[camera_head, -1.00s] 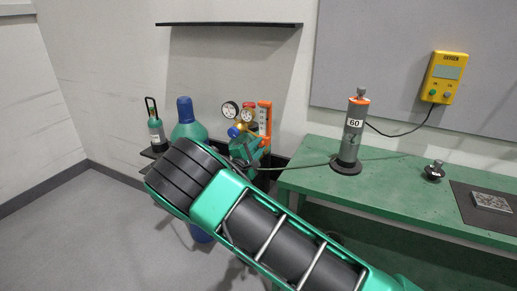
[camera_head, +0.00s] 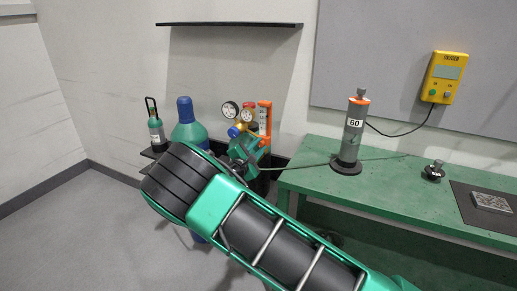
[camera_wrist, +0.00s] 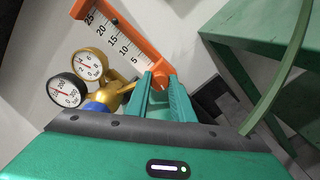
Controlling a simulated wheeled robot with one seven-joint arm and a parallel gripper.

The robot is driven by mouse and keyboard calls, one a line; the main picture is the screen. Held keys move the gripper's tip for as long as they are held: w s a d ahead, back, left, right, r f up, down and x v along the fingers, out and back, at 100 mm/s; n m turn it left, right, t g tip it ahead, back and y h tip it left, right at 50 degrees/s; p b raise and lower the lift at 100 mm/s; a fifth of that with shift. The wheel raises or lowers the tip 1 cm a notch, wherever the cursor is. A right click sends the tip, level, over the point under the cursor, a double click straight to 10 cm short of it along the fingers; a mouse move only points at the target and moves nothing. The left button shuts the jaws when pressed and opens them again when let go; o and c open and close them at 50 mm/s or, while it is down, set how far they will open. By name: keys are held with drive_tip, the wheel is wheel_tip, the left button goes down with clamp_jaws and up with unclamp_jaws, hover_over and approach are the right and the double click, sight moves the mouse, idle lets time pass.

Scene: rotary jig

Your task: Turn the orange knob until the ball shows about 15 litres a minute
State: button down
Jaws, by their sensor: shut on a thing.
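The flowmeter (camera_head: 264,118) stands upright at the regulator in the head view, with an orange frame and a white scale. In the wrist view the flowmeter scale (camera_wrist: 112,38) looks tilted and reads from 5 up to 25. My gripper (camera_wrist: 163,84) is shut on the orange knob (camera_wrist: 159,70) at the scale's low end, with the green fingers on either side. The fingers partly hide the knob. In the head view my gripper (camera_head: 245,150) is at the flowmeter's lower end.
Two round gauges (camera_wrist: 88,66) on a brass regulator (camera_wrist: 112,95) sit close to my fingers. A green cylinder (camera_head: 187,125) stands behind my arm. A green bench (camera_head: 390,185) is on the right, carrying a grey cylinder marked 60 (camera_head: 352,140). A hose (camera_head: 300,166) runs towards the bench.

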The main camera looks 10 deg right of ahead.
drive_tip(key=c, duration=1.6)
unclamp_jaws()
drive_tip(key=shift+a+f, duration=0.3)
drive_tip(key=shift+a, duration=0.05)
drive_tip(key=shift+o, duration=0.3)
drive_tip(key=shift+d, duration=0.15)
drive_tip(key=shift+d+r, duration=0.1)
drive_tip(key=shift+r, duration=0.05)
drive_tip(key=shift+s, duration=0.1)
drive_tip(key=v, duration=1)
drive_tip(key=shift+s+a, duration=0.15)
drive_tip(key=shift+a, duration=0.1)
